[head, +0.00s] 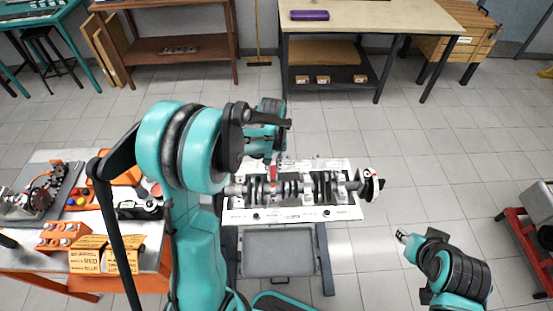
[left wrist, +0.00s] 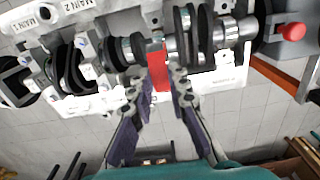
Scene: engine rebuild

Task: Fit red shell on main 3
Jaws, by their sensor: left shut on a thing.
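The red shell (left wrist: 160,68) is a small upright red piece between the fingers of my left gripper (left wrist: 160,88). It also shows in the head view (head: 273,173). My left gripper is shut on it, over the crankshaft (head: 292,188) that lies along the white engine block (head: 290,214). In the left wrist view the shell's far end is at a bright journal of the crankshaft (left wrist: 222,35), right of the "MAIN 2" label (left wrist: 75,17). I cannot tell if it touches. No "MAIN 3" label is readable. My right gripper (head: 402,237) is at the lower right, apart from the block; its jaws are unclear.
A bench at the left holds an orange tray (head: 128,174), labelled yellow boxes (head: 86,258) and other parts. A grey tray (head: 278,251) sits below the block. A red cart (head: 528,235) stands at the right edge.

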